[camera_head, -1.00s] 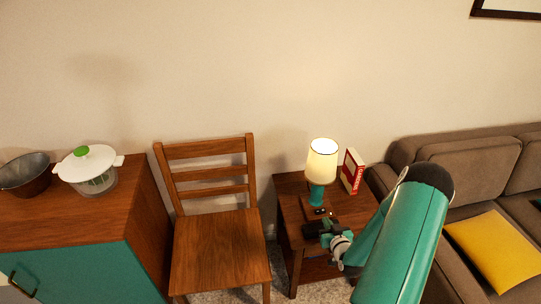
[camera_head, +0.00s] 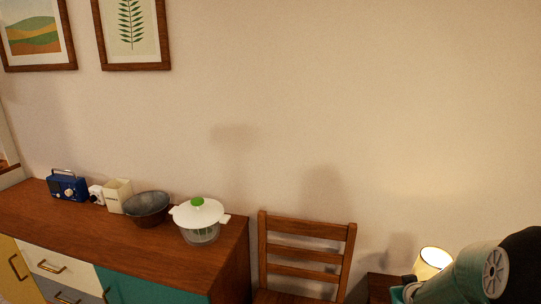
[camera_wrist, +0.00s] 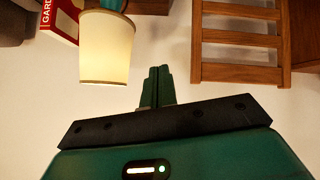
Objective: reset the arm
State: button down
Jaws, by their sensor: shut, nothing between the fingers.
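My gripper shows in the wrist view (camera_wrist: 158,88) with its two fingers together, shut and empty. The picture there is upside down, and the fingertips point toward the wall between a lit lamp (camera_wrist: 106,48) and a wooden chair (camera_wrist: 240,40). In the head view my teal arm fills the lower right corner, in front of the lamp (camera_head: 432,262). My fingers are hidden in the head view.
A wooden sideboard (camera_head: 120,246) stands at left, with a salad spinner (camera_head: 198,220), a dark bowl (camera_head: 147,207), a canister (camera_head: 118,196) and a blue radio (camera_head: 67,186) on top. The chair (camera_head: 305,250) stands beside it. A red box (camera_wrist: 60,18) is near the lamp.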

jog(key=s+a+r+g, duration=0.1)
jog(key=s+a+r, duration=0.3)
jog(key=a+r, duration=0.3)
jog(key=s+a+r+g, duration=0.1)
jog(key=s+a+r, duration=0.4)
jog(key=a+r, duration=0.2)
jog(key=s+a+r+g+y, duration=0.1)
jog(key=s+a+r, duration=0.1)
jog(key=s+a, duration=0.3)
jog(key=s+a+r+g+y, duration=0.1)
jog(key=s+a+r+y, duration=0.1)
jog(key=s+a, duration=0.3)
jog(key=s+r, duration=0.1)
jog(key=s, duration=0.3)
jog(key=shift+s, duration=0.4)
